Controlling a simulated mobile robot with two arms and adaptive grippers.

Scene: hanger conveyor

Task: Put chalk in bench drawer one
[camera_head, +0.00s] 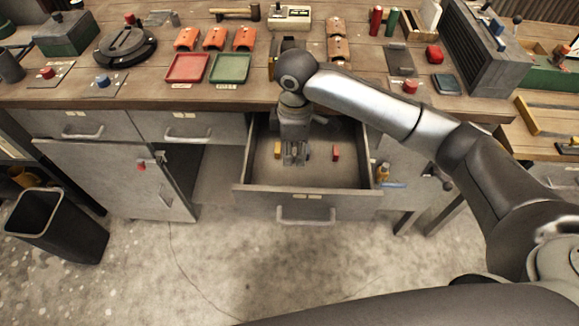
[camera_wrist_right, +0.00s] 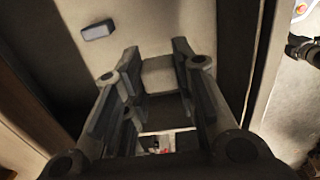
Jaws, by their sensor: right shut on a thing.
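An open bench drawer (camera_head: 340,199) stands pulled out below the middle of the workbench; its number cannot be read. My right gripper (camera_head: 295,160) reaches down into it, fingers low near the drawer floor. In the right wrist view, the right gripper (camera_wrist_right: 160,95) is shut on a pale grey block (camera_wrist_right: 157,74), which may be the chalk; its colour is dim. In the head view the fingers hide the held thing. My left gripper is out of view.
The bench top (camera_head: 150,95) holds a red tray (camera_head: 187,68), a green tray (camera_head: 230,68) and several tools. Shut drawers (camera_head: 190,128) are to the left. A cabinet door (camera_head: 125,180) hangs open. A black bin (camera_head: 60,225) stands on the floor at left.

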